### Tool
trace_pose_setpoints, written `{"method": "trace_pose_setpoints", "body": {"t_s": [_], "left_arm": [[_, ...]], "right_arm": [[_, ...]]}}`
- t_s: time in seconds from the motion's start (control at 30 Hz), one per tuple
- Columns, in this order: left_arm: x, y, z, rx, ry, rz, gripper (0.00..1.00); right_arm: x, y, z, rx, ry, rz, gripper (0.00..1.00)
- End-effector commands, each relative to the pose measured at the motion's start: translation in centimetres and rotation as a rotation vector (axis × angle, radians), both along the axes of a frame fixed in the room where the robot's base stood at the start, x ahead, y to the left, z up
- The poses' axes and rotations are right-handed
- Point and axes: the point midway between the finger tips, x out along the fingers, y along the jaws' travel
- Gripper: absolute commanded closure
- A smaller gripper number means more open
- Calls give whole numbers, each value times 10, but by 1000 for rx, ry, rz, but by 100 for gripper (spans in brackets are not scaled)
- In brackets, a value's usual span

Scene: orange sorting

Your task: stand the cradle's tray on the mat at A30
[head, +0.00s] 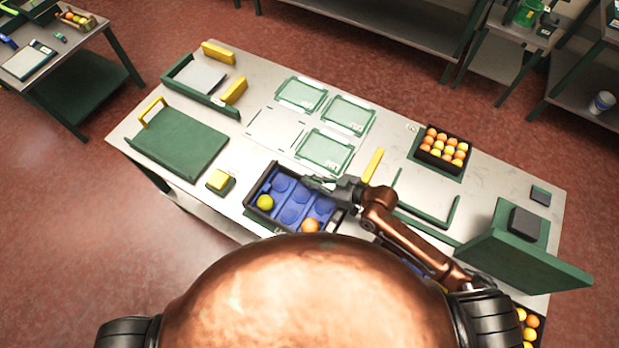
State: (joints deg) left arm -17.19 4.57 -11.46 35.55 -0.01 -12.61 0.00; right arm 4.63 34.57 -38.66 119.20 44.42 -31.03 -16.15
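A dark tray (253,209) with a blue insert (290,210) sits at the table's front edge, close to my body. A yellow-green fruit lies in its left end and an orange fruit in its front right. Whether a cradle is under it I cannot tell. My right gripper (322,184) is at the tray's back right rim; whether it touches or grips it is unclear. My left gripper is not in view.
A black crate of oranges (443,152) stands right of the mats. A yellow bar (373,165) lies near my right arm. A green tray with a yellow handle (178,140) is at the left. A raised green panel (525,250) stands at the right. The mats look empty.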

Motion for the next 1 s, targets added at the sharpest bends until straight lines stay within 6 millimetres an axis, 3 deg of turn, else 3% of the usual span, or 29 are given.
{"method": "trace_pose_setpoints", "body": {"t_s": [0.17,1.0], "left_arm": [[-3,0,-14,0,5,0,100],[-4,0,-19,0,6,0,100]], "right_arm": [[1,0,-13,3,-3,-1,100],[1,0,-21,3,-2,0,100]]}}
